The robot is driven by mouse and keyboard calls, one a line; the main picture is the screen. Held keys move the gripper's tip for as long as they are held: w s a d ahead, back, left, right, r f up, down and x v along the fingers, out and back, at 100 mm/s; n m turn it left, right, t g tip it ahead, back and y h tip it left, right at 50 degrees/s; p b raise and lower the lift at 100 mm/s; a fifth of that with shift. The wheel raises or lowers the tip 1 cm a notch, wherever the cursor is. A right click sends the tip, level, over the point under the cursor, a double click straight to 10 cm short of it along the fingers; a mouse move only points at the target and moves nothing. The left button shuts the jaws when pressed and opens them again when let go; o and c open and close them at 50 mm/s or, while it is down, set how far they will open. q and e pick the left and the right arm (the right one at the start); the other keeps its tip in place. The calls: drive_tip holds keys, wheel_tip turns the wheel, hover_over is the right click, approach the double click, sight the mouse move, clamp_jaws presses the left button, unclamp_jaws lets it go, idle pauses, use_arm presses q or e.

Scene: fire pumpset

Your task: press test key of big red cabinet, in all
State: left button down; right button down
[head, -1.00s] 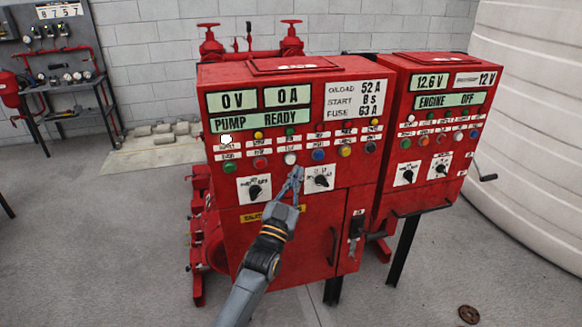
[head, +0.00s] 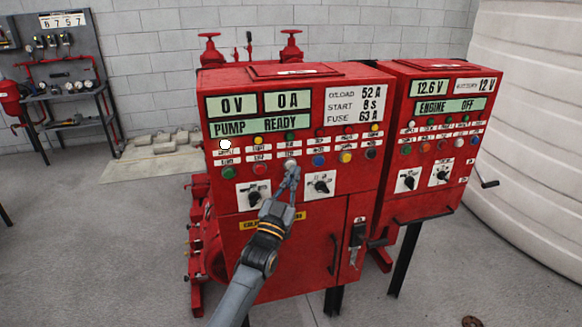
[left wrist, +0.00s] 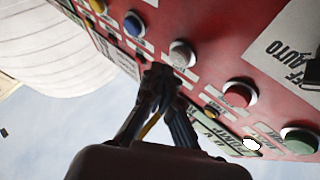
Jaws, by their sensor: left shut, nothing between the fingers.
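The big red cabinet (head: 290,215) stands in the middle of the head view; its screen reads PUMP READY (head: 258,123). Its lower button row has green (head: 228,172), red (head: 259,169), white (head: 290,163), blue (head: 318,160), yellow and black buttons. The small labels are too blurred to tell which is the test key. My left gripper (head: 289,172) is shut and empty, its tips just below the white button. In the left wrist view its fingertips (left wrist: 160,74) are beside the white button (left wrist: 182,54); contact cannot be told. My right gripper is out of view.
A second, smaller red cabinet (head: 432,150) reading ENGINE OFF stands right of it. Rotary switches (head: 253,195) sit under the buttons. A lever handle (head: 357,238) and a door handle stick out lower down. A large white tank (head: 530,120) is at the right.

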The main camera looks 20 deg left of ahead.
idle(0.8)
use_arm(q)
drive_tip(key=shift+w+a+b, duration=0.25)
drive_tip(key=shift+w+b, duration=0.05)
drive_tip(key=shift+w, duration=0.05)
drive_tip(key=shift+w+a+b, duration=0.2)
drive_tip(key=shift+w+b, duration=0.1)
drive_tip(key=shift+w, duration=0.05)
idle(0.7)
drive_tip(key=shift+s, duration=0.1)
drive_tip(key=shift+s+d+p, duration=0.45)
drive_tip(key=shift+s+p, duration=0.1)
drive_tip(key=shift+s, duration=0.1)
drive_tip(key=s+d+p, duration=0.1)
drive_tip(key=s, duration=0.1)
drive_tip(key=s+d+p, duration=0.1)
drive_tip(key=s, duration=0.1)
drive_tip(key=shift+d+p, duration=0.4)
